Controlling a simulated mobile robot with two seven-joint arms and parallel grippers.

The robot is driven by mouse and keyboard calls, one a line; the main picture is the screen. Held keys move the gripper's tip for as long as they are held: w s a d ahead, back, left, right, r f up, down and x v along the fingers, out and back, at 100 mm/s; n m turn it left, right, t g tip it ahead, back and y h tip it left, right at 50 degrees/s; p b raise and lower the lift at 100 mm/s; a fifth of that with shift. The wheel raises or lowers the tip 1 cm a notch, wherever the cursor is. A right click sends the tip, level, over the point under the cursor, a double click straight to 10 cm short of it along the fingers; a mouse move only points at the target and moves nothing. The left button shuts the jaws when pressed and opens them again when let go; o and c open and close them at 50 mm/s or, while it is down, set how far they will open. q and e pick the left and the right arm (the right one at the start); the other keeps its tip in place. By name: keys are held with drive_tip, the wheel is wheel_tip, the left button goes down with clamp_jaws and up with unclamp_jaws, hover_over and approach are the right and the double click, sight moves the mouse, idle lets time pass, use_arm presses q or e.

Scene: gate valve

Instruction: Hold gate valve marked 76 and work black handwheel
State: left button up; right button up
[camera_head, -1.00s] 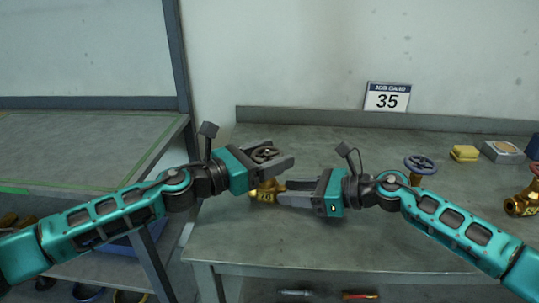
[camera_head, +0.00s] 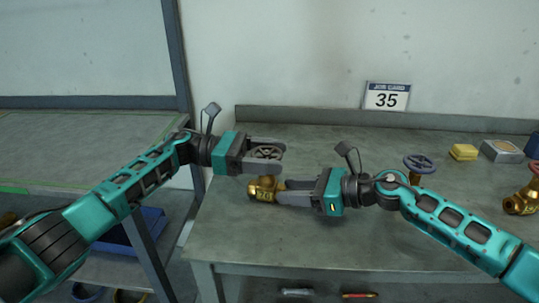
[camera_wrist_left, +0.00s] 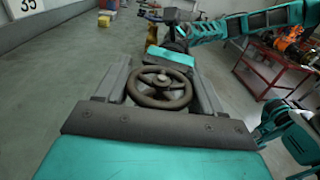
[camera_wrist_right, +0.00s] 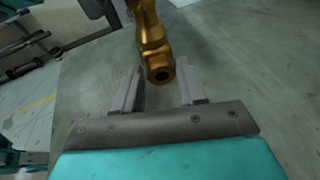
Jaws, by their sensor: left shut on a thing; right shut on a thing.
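A brass gate valve (camera_head: 264,190) stands near the workbench's left part, with its dark handwheel (camera_head: 266,152) on top. I cannot read a number on it. My left gripper (camera_head: 276,158) is shut on the handwheel, one finger on each side of the rim. The left wrist view shows the spoked wheel (camera_wrist_left: 160,88) between the fingers. My right gripper (camera_head: 283,191) is shut on the brass body from the right, below the wheel. The right wrist view shows the brass body (camera_wrist_right: 154,45) at the fingers, with a round open port facing the camera.
A blue-wheeled valve (camera_head: 420,163) stands behind my right arm. A red-wheeled brass valve (camera_head: 520,203) is at the far right. A yellow block (camera_head: 463,152), a box (camera_head: 502,150) and a card reading 35 (camera_head: 387,97) are at the back.

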use_arm(q)
drive_tip(key=shift+s+d+m+g, duration=0.25)
drive_tip(key=shift+m+g, duration=0.35)
drive_tip(key=shift+g, duration=0.4)
use_arm(e)
drive_tip(key=shift+w, duration=0.1)
use_arm(q)
drive_tip(key=o, duration=1.1)
drive_tip(key=shift+a, duration=0.15)
drive_tip(key=shift+c, duration=0.2)
drive_tip(key=shift+w, duration=0.1)
drive_tip(key=shift+a, duration=0.15)
drive_tip(key=w+a, duration=0.1)
drive_tip(key=a, duration=0.6)
drive_tip(key=shift+w, duration=0.15)
use_arm(e)
drive_tip(key=o, duration=0.9)
drive_tip(key=shift+d, duration=0.1)
